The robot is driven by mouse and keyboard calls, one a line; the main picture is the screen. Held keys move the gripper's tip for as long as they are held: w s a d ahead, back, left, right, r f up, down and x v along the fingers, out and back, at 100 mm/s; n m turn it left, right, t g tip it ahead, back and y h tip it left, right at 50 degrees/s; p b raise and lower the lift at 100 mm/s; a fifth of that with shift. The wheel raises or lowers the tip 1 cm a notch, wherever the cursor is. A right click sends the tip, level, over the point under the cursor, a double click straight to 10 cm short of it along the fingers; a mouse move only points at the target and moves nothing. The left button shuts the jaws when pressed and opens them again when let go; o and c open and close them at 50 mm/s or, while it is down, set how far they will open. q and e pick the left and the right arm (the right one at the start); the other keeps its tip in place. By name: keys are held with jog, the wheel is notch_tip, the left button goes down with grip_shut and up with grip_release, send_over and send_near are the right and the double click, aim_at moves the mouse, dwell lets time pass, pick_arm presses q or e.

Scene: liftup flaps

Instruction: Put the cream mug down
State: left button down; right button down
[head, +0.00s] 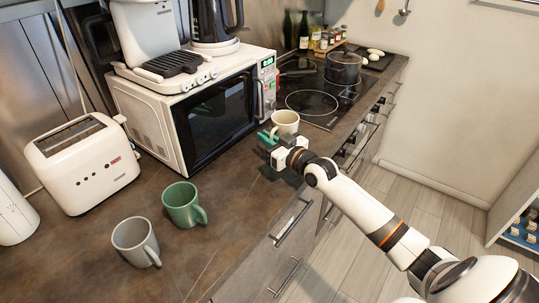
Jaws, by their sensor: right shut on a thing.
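The cream mug (286,121) is upright near the counter's front edge, between the microwave's right side and the cooktop. My right gripper (268,136), with green fingertips, reaches in from the right and is shut on the cream mug at its near left side. The gripper hides the mug's lower part, so I cannot tell whether its base touches the counter. My left gripper is not in view.
A green mug (181,205) and a grey mug (133,239) stand on the counter (225,190) at the near left. A white microwave (200,110), a toaster (82,163) and a black cooktop (318,98) with a pot (343,67) stand around. Counter before the microwave is clear.

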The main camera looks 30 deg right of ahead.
jog(key=shift+f, duration=2.15)
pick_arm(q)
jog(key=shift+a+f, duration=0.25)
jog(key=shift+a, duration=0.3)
pick_arm(e)
jog(key=shift+a, duration=0.1)
jog(key=shift+b, duration=0.35)
jog(key=c, duration=1.5)
grip_release()
jog(key=shift+f, duration=0.15)
jog(key=shift+r, duration=0.2)
jog(key=s, duration=0.4)
jog(key=s+d, duration=0.1)
jog(key=s, duration=0.3)
jog(key=s+d, duration=0.1)
jog(key=s, duration=0.3)
jog(key=shift+d, duration=0.15)
